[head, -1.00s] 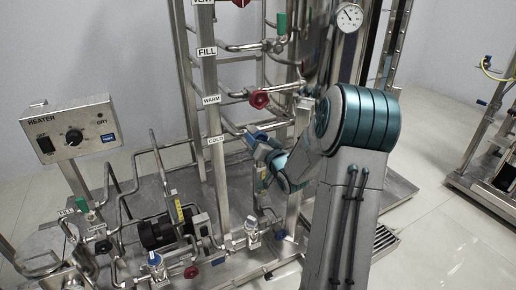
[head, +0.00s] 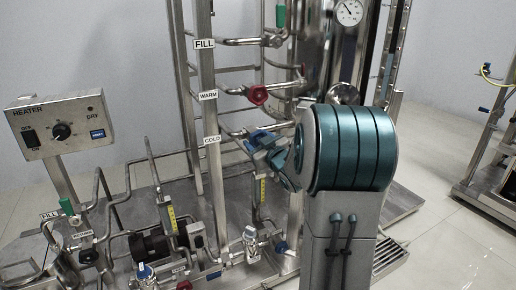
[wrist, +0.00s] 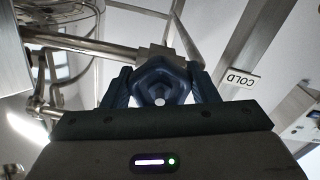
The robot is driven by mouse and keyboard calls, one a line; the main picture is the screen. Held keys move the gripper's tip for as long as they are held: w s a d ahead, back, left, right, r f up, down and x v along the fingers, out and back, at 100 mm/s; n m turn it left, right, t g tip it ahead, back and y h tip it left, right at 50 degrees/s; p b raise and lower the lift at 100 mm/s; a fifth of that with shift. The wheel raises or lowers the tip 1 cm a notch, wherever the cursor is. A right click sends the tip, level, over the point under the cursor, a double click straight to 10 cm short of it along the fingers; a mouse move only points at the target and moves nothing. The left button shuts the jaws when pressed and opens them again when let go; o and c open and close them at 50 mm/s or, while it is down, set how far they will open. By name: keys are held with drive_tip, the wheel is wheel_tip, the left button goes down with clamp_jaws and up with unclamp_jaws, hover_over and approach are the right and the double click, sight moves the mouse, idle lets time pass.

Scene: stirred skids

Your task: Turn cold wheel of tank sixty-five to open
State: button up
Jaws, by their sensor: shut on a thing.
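The cold wheel is a dark blue, lobed handwheel (wrist: 160,72) on a steel valve stem in the wrist view, beside the upside-down COLD label (wrist: 240,78). My gripper (wrist: 160,92) has a finger on each side of the wheel and is shut on it. In the head view my gripper (head: 262,141) is just right of the COLD label (head: 212,140). There the wheel is hard to tell apart from the blue fingers, and my arm covers part of the pipework behind. No tank number is readable.
A red wheel (head: 257,94) sits above, beside the WARM label (head: 208,95). A heater box (head: 62,125) stands at the left. Pumps and low pipes crowd the skid base. Another skid (head: 490,150) stands at the right, with open floor between.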

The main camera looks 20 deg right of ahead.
drive_tip(key=shift+f+n+b, duration=0.1)
drive_tip(key=shift+n+b, duration=0.3)
drive_tip(key=shift+n, duration=0.2)
drive_tip(key=o, duration=1)
drive_tip(key=shift+c, duration=0.2)
drive_tip(key=s+p, duration=0.3)
drive_tip(key=s, duration=1.1)
drive_tip(key=shift+d+p, duration=0.3)
